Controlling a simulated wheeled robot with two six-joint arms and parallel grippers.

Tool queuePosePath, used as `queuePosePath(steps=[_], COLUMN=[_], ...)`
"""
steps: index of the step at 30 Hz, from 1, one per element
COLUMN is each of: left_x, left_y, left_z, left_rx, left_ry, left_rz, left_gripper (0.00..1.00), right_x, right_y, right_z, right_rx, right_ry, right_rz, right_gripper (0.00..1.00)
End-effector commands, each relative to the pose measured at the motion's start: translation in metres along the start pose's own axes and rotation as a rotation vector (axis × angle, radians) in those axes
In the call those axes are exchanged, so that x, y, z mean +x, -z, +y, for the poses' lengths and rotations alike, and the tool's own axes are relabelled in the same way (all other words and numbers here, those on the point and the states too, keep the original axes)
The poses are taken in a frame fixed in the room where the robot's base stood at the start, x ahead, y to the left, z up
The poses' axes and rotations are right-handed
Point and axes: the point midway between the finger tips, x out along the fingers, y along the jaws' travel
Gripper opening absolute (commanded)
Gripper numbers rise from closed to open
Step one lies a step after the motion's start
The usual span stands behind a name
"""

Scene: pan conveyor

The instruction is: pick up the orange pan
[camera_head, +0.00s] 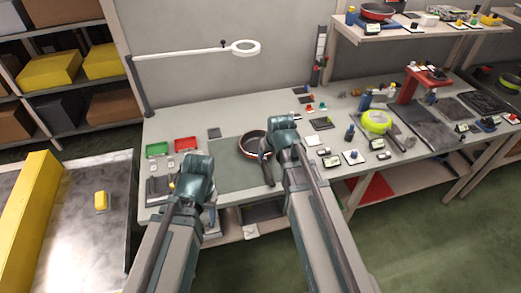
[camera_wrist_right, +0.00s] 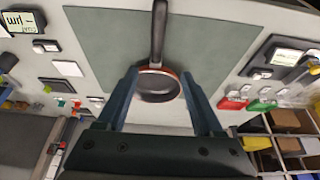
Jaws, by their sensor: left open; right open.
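The orange pan (camera_head: 246,148), dark inside with an orange-red rim, lies on a dark green mat (camera_head: 228,176) on the workbench. In the head view my right arm covers part of it. In the right wrist view the pan (camera_wrist_right: 156,86) shows between the fingers, its dark handle (camera_wrist_right: 158,30) pointing to the top. My right gripper (camera_head: 272,134) is open over the pan and not closed on it; its fingers also show in the right wrist view (camera_wrist_right: 160,74). My left gripper (camera_head: 197,168) is open and empty, left of the pan near the bench's front.
A green tray (camera_head: 157,149) and a red tray (camera_head: 186,144) lie left of the mat. A yellow-green pan (camera_head: 376,121) and small parts crowd the bench to the right. A lamp (camera_head: 245,47) reaches over the back. Another red-rimmed pan (camera_head: 377,12) sits on the upper shelf.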

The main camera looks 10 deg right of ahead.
Motion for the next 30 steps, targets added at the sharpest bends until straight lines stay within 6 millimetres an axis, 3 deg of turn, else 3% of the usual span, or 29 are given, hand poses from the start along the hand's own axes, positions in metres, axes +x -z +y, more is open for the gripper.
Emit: queuePosePath(steps=[8,22,30], left_x=[0.015,0.077,0.08], left_y=[0.001,0.004,0.005], left_z=[0.001,0.007,0.008], left_rx=[0.0,0.0,0.0], left_ry=[0.0,0.0,0.0], left_rz=[0.0,0.0,0.0], left_gripper=[0.5,0.5,0.5], right_x=[0.015,0.083,0.087], right_y=[-0.002,-0.003,-0.002], right_z=[-0.001,0.0,0.0], right_rx=[-0.001,-0.002,-0.002], right_ry=[0.001,0.001,0.001], right_rz=[-0.001,-0.002,-0.002], right_gripper=[0.68,0.68,0.68])
